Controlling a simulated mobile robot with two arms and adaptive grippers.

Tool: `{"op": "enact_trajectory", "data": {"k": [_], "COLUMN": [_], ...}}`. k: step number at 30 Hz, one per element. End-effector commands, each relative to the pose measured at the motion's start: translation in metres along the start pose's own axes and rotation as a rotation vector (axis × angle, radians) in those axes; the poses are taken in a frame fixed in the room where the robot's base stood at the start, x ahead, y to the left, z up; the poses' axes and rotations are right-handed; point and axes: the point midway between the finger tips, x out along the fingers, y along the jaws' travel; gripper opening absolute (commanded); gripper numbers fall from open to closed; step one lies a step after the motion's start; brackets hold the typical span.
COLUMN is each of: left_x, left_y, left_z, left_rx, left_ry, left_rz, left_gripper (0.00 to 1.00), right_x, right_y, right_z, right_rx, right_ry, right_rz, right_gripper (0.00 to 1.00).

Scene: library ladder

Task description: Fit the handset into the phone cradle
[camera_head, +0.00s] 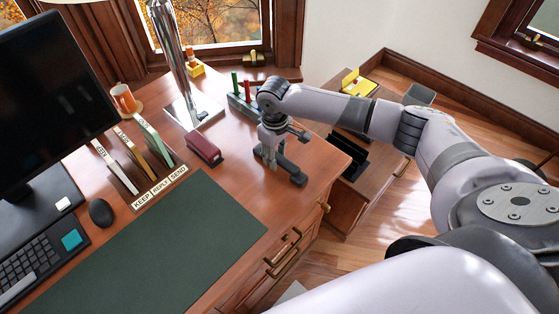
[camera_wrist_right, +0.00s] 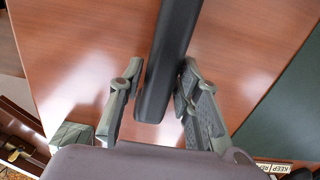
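The dark handset (camera_head: 293,172) lies on the desk near its right edge, partly hidden by my right gripper (camera_head: 270,158). In the wrist view the handset (camera_wrist_right: 168,50) runs between the two fingers of my right gripper (camera_wrist_right: 160,85). The fingers are apart, one on each side of it, with a gap on the left side; the right finger is very close to it. A black stand (camera_head: 353,163), which looks like the phone cradle, is on the lower side cabinet to the right, partly hidden by my right arm. My left gripper is not in view.
A dark red stapler (camera_head: 203,150), a lamp base (camera_head: 194,112) and a grey pen holder (camera_head: 240,106) stand near the gripper. A green desk mat (camera_head: 160,250) lies in front. A yellow item (camera_head: 358,82) sits farther back on the side cabinet (camera_head: 345,205).

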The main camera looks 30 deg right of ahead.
Motion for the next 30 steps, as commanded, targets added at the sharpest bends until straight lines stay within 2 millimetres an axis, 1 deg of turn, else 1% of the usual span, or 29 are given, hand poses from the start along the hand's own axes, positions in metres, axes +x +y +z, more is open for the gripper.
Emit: {"op": "enact_trajectory", "data": {"k": [1,12,13,24,28,30], "left_x": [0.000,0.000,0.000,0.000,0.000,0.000], "left_y": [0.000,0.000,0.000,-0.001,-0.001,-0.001], "left_z": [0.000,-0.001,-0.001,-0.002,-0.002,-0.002], "left_rx": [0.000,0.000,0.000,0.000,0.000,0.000], "left_ry": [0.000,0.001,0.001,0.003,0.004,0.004], "left_rz": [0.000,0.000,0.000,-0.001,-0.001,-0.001], "left_gripper": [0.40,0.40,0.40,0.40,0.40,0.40], "right_x": [0.000,0.000,0.000,-0.002,-0.009,-0.016], "right_y": [0.000,0.000,0.000,0.000,0.000,0.000], "right_z": [0.000,0.000,0.000,-0.001,-0.001,-0.001], "right_rx": [0.000,0.000,0.000,0.000,0.000,0.000], "right_ry": [0.000,0.000,0.000,0.002,0.004,0.003], "right_rz": [0.000,0.000,0.000,0.000,0.000,0.000], "right_gripper": [0.26,0.01,0.00,0.00,0.00,0.00]}}
